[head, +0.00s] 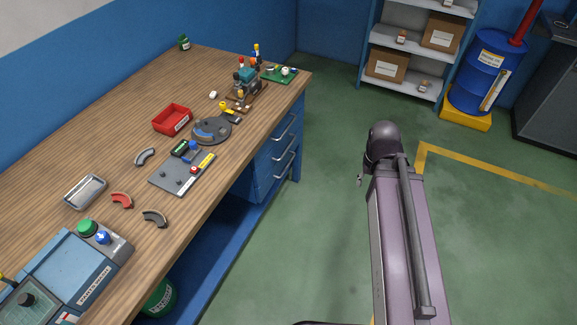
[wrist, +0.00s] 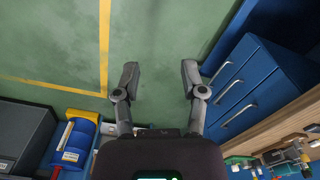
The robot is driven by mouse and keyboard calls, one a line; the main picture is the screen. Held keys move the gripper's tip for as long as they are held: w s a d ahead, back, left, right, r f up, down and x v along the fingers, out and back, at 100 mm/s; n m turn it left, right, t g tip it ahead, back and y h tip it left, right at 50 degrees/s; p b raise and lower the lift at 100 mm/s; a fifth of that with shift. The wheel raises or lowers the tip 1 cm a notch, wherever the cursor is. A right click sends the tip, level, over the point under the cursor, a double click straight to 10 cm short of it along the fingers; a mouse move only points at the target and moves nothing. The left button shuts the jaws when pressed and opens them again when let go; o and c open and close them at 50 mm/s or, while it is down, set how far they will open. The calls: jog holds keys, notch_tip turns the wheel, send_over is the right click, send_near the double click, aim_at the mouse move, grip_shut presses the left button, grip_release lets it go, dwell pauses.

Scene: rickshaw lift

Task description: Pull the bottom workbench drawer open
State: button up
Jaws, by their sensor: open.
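The blue workbench drawer unit (head: 262,165) stands under the far end of the wooden bench, with several silver bar handles on its front. The bottom drawer's handle (head: 284,166) is the lowest in the head view. In the wrist view the unit appears turned, with the bottom handle (wrist: 217,70) nearest the floor and the benchtop at lower right. The drawers look closed. My gripper (wrist: 160,75) is open and empty over green floor, its right finger nearer the drawer fronts but apart from the handles.
The wooden benchtop (head: 110,120) carries a red bin (head: 172,119), a grey plate and small parts. A blue drum (head: 487,70) and a shelf (head: 403,50) stand at the back right. The green floor (head: 325,200) between drawers and arm is clear.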

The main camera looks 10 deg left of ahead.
jog(key=shift+f, duration=0.15)
jog(key=m+t+y+b, duration=0.45)
jog(key=y+b, duration=1.05)
jog(key=b, duration=4.3)
send_near(288, 164)
jog(key=s+d, duration=0.2)
jog(key=d, duration=0.1)
jog(key=shift+d+n+t, duration=0.1)
jog(key=shift+n+t, duration=0.15)
jog(key=shift+t, duration=0.2)
jog(key=b+x, duration=0.2)
jog(key=x, duration=1.1)
jog(key=shift+w+a+f+b, duration=0.2)
jog(key=shift+a+b, duration=0.1)
jog(key=shift+b, duration=0.05)
